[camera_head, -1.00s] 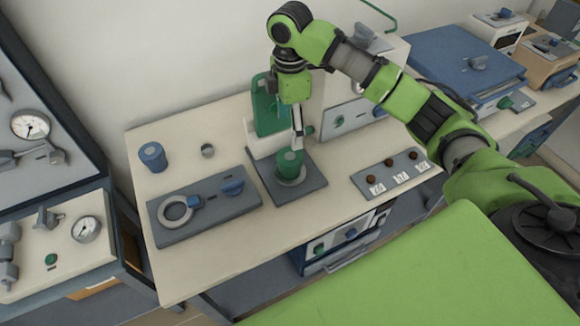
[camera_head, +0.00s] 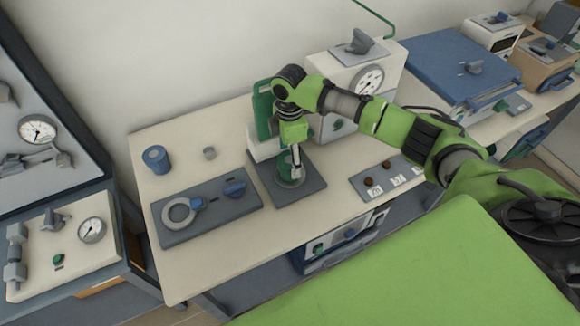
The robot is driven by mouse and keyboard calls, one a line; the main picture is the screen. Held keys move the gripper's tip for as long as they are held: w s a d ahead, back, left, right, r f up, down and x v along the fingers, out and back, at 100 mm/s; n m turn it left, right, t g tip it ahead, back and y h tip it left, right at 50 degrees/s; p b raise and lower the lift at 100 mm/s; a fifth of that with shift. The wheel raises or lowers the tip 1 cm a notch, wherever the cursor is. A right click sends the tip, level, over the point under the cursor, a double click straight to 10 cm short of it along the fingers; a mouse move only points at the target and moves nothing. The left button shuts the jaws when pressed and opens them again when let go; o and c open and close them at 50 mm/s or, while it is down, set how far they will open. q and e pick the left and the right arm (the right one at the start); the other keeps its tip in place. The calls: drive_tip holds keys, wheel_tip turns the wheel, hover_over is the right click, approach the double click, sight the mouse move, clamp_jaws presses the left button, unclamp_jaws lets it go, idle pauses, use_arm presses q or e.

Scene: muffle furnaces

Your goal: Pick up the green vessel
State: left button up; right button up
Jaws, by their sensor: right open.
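The green vessel (camera_head: 285,165) stands upright on the dark square plate of a stand on the bench. My right gripper (camera_head: 297,163) points down at the vessel, its fingers low around or beside it. The fingers partly hide the vessel, and I cannot tell whether they touch it. The right gripper is open. My left gripper is not in view.
A grey plate (camera_head: 240,215) with a ring and blue knob lies left of the stand. A blue cup (camera_head: 156,159) and small grey cylinder (camera_head: 209,153) stand behind it. A grey strip (camera_head: 362,190) with labels lies right. A white gauge box (camera_head: 336,75) stands behind my arm.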

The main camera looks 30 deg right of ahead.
drive_tip(key=shift+f, duration=0.8)
drive_tip(key=shift+r, duration=0.15)
clamp_jaws()
